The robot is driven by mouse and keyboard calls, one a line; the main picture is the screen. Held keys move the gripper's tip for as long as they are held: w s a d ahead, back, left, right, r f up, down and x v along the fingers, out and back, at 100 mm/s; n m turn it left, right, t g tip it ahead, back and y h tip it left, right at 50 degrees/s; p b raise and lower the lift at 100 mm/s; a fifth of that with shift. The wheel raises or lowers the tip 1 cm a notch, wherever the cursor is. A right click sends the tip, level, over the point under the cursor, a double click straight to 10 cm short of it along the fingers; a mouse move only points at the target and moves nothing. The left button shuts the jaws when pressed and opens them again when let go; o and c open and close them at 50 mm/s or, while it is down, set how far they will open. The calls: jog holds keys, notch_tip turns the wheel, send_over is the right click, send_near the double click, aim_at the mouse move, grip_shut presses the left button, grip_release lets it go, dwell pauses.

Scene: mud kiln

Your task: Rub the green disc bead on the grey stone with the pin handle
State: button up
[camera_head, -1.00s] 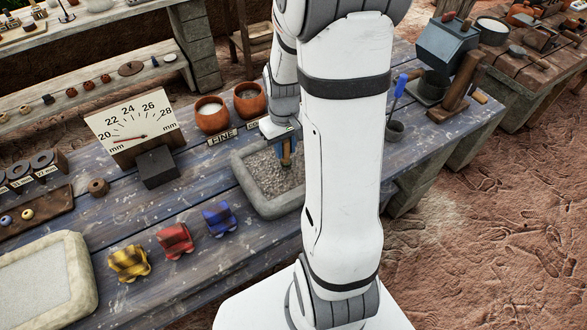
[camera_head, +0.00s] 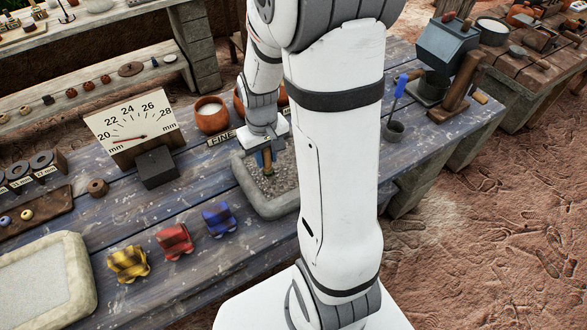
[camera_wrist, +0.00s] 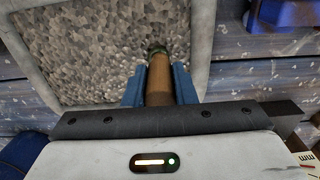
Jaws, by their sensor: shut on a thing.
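My gripper (camera_head: 264,161) is shut on the brown pin handle (camera_head: 268,160), which points down over the grey stone. In the wrist view the blue fingers of my gripper (camera_wrist: 160,88) hold the handle (camera_wrist: 159,75) from both sides. A dark green rim, the green disc bead (camera_wrist: 158,49), shows at the handle's far end, at the stone's surface; firm contact cannot be told. The grey stone (camera_head: 247,182) is a trough-like block with a pale rim and a coarse speckled face, which also fills much of the wrist view (camera_wrist: 80,45).
A dial gauge (camera_head: 132,125) stands left of the stone. Two orange pots, one partly hidden (camera_head: 211,115), stand behind it. Yellow-striped (camera_head: 129,263), red (camera_head: 175,241) and blue (camera_head: 219,218) blocks lie in front. A pale slab (camera_head: 45,285) lies front left.

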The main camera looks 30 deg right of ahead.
jog(key=shift+r, duration=0.1)
jog(key=shift+r+p, duration=2.6)
jog(key=shift+r, duration=0.85)
jog(key=shift+f, duration=0.15)
jog(key=shift+d+f+b, duration=0.1)
jog(key=shift+f+b, duration=1.95)
jog(key=shift+f, duration=0.3)
jog(key=shift+f+b, duration=0.9)
jog(key=shift+f, duration=0.2)
jog(key=shift+d, duration=0.1)
jog(key=shift+w+d, duration=0.2)
jog(key=shift+d, duration=5.5)
